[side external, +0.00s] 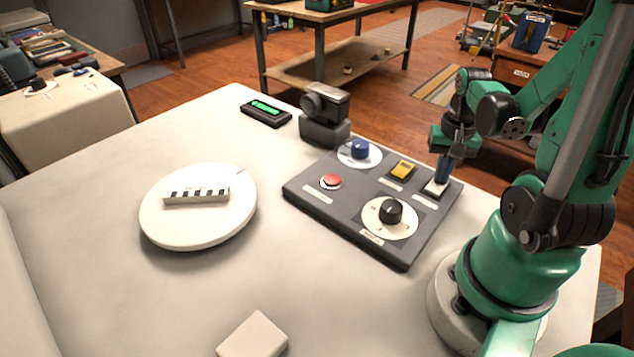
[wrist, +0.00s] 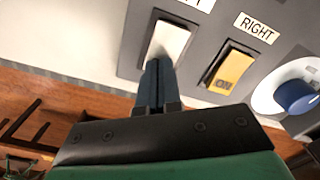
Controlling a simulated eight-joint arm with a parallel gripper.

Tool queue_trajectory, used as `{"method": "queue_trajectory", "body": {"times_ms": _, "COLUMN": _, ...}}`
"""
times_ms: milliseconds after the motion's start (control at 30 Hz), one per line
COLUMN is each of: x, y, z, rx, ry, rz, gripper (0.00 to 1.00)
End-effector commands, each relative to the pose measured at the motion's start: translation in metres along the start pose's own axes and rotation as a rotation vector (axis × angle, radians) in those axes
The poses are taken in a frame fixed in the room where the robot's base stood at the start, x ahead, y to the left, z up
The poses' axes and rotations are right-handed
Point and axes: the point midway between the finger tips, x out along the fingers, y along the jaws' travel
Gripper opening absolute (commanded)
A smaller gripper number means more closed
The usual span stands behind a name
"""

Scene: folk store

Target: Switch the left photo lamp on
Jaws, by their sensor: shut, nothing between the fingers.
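The dark grey control panel (side external: 360,215) lies on the white table. Its white rocker switch (side external: 436,188) sits near the right corner; in the wrist view the white switch (wrist: 168,42) has a label above it, cut off but ending in "T". Beside it is the yellow rocker switch (side external: 403,169), labelled "RIGHT" and showing "ON" in the wrist view (wrist: 229,72). My gripper (side external: 441,181) points down with its blue fingers shut and empty. The fingertips (wrist: 158,62) are at the white switch and cover its lower end. I cannot tell whether they touch it.
The panel also has a red button (side external: 330,181), a blue knob (side external: 360,149) and a black dial (side external: 391,211). A camera (side external: 325,115) and green display (side external: 265,112) stand behind. A white turntable (side external: 180,222) is left, a pale block (side external: 253,335) in front.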

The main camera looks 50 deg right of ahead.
Motion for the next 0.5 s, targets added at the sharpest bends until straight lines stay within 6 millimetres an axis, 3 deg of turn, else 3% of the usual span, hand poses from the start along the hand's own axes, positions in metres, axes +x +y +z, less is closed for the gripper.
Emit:
{"method": "queue_trajectory", "body": {"times_ms": 167, "x": -0.004, "y": 0.0, "z": 0.0, "rx": 0.0, "ry": 0.0, "rz": 0.0, "gripper": 0.0}}
{"method": "queue_trajectory", "body": {"times_ms": 500, "x": -0.034, "y": 0.0, "z": 0.0, "rx": 0.0, "ry": 0.0, "rz": 0.0, "gripper": 0.0}}
